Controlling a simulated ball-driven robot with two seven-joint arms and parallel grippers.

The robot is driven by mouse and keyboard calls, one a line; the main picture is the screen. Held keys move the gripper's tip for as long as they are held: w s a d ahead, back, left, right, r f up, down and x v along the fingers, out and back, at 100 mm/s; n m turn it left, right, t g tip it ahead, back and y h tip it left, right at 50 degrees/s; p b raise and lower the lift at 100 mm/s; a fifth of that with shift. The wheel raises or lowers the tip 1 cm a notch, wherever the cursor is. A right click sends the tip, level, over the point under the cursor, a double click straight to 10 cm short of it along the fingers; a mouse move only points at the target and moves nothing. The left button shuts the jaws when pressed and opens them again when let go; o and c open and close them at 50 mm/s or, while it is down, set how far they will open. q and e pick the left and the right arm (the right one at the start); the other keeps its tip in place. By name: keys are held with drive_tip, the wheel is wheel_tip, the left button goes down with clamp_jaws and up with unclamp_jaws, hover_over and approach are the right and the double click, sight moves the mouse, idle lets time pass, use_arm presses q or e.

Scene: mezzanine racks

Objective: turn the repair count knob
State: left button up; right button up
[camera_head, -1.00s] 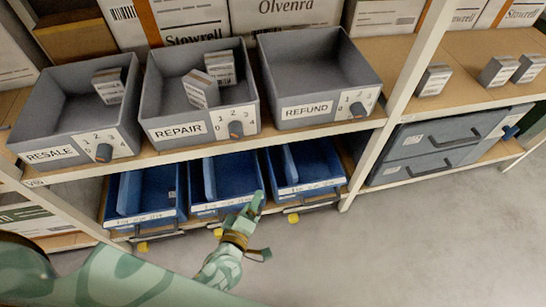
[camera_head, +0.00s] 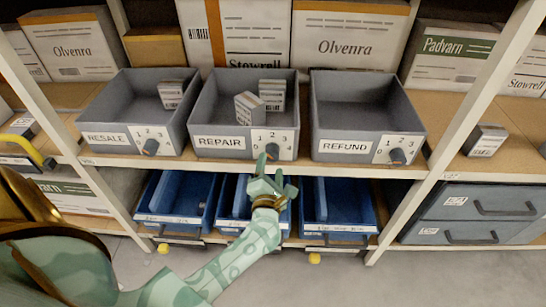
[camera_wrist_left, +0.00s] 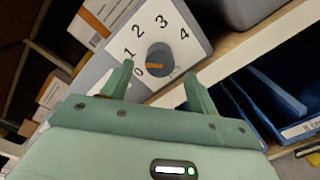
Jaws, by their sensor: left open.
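The repair count knob (camera_head: 271,151) is a dark round knob on a white plate at the front of the grey REPAIR bin (camera_head: 215,122). In the left wrist view the knob (camera_wrist_left: 160,57) carries an orange mark, with 0 to 4 printed around it. The mark seems to lie toward the 0 side. My left gripper (camera_head: 271,170) is just below the knob, pointing up at it. In the left wrist view my left gripper (camera_wrist_left: 158,84) is open, its fingers spread below and either side of the knob, without visible contact. My right gripper is not in view.
The RESALE bin (camera_head: 105,122) and REFUND bin (camera_head: 345,125) flank it, each with its own knob. Two small cartons lie in the REPAIR bin. Blue bins (camera_head: 345,205) sit on the shelf below. A white rack post (camera_head: 465,115) stands to the right.

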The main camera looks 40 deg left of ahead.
sight(272, 158)
use_arm(q)
drive_tip(key=x, duration=0.5)
drive_tip(key=shift+w+b, duration=0.1)
drive_tip(key=shift+b, duration=0.25)
drive_tip(key=c, duration=1)
